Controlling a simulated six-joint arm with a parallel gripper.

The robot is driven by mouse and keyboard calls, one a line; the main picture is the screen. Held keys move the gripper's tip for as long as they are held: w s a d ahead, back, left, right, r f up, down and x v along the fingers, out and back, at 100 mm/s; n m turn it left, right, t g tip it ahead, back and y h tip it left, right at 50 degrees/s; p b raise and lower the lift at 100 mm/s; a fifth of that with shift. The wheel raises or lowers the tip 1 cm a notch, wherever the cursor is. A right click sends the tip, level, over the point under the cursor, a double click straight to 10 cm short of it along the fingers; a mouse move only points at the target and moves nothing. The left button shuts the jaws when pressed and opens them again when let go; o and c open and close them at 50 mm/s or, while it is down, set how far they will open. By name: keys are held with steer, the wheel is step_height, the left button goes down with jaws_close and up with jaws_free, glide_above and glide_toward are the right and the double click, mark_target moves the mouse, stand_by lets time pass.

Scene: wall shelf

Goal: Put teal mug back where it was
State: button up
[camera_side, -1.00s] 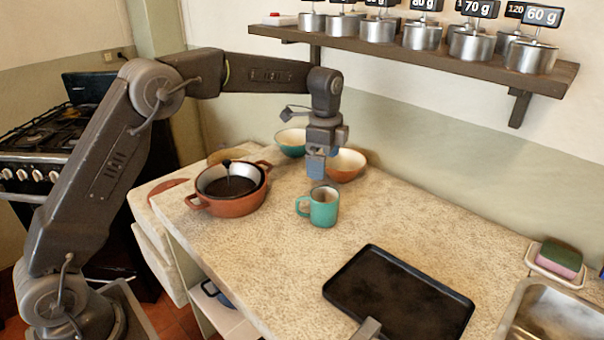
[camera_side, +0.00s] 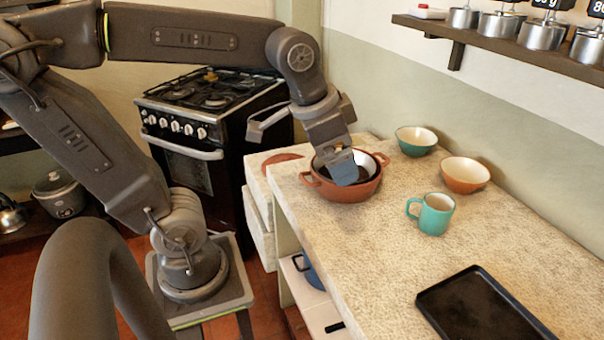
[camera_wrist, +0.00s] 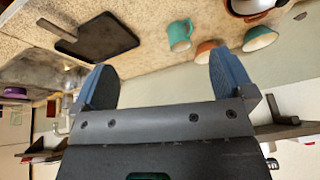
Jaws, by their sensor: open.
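The teal mug (camera_side: 433,215) stands upright on the speckled counter (camera_side: 400,280), with its handle to the left in the side view. It also shows near the top middle of the wrist view (camera_wrist: 180,36). My gripper (camera_side: 345,170) is to the left of the mug and apart from it, and overlaps the orange pot in the side view. In the wrist view my gripper (camera_wrist: 163,65) has its two blue fingers wide apart with nothing between them.
The orange pot (camera_side: 325,190) stands left of the mug. A teal bowl (camera_side: 416,142) and an orange bowl (camera_side: 465,175) sit behind it. A black tray (camera_side: 480,305) lies in front. A wall shelf (camera_side: 500,38) holds several metal pots. Counter between mug and tray is clear.

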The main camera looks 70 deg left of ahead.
steer(key=s+f+n+t, duration=0.1)
steer(key=s+f+n, duration=0.1)
steer(key=s, duration=0.3)
steer(key=shift+s+f, duration=0.35)
steer(key=shift+f, duration=0.25)
